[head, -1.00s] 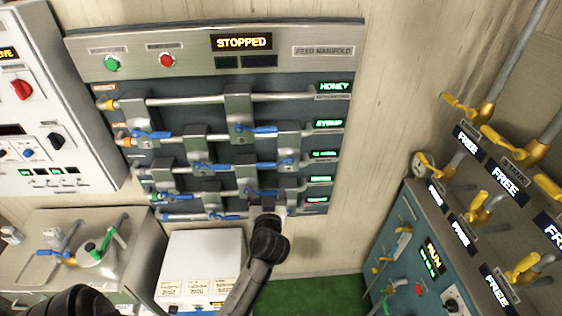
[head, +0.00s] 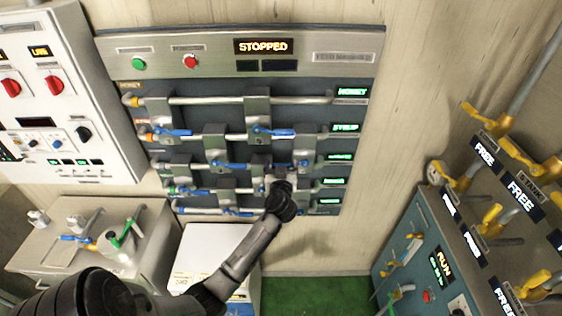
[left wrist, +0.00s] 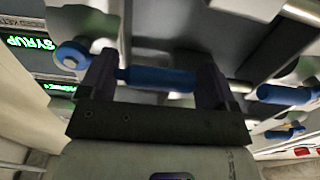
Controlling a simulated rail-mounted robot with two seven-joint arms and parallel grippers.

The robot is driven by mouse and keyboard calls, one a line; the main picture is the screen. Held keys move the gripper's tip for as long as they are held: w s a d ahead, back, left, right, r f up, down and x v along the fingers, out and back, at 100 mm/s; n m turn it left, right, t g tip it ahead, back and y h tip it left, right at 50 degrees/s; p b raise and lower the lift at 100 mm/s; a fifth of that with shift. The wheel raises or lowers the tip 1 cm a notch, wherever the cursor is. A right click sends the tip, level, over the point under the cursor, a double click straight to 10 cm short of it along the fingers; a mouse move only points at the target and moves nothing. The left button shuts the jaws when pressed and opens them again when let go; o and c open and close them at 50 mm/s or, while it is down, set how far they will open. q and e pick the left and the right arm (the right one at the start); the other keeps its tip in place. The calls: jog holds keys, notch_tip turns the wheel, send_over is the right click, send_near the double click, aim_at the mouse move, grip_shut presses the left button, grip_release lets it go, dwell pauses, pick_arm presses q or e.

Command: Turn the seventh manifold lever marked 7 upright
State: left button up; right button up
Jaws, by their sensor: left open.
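The feed manifold panel (head: 350,62) is on the wall in the head view, with several blue levers on its pipes, among them an upper right lever (head: 273,133) and a lower one (head: 225,211). No lever number is readable, so I cannot tell which is 7. My left gripper (head: 284,174) is at the panel's lower right part and hides some of the pipes there. In the left wrist view, a blue lever (left wrist: 158,79) lies crosswise between the open fingers of my left gripper (left wrist: 155,85). Whether the fingers touch it is unclear. My right gripper is not in view.
A neighbouring blue lever (left wrist: 285,94) is close beside the fingers in the left wrist view. A white box (head: 215,240) stands below the panel. A steel counter (head: 40,258) is at left, and a teal cabinet (head: 405,225) with yellow-handled valves is at right.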

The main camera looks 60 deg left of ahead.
pick_arm(q)
jog(key=shift+w+a, duration=0.35)
jog(key=shift+a, duration=0.3)
jog(key=shift+c, duration=0.3)
jog(key=c, duration=1.2)
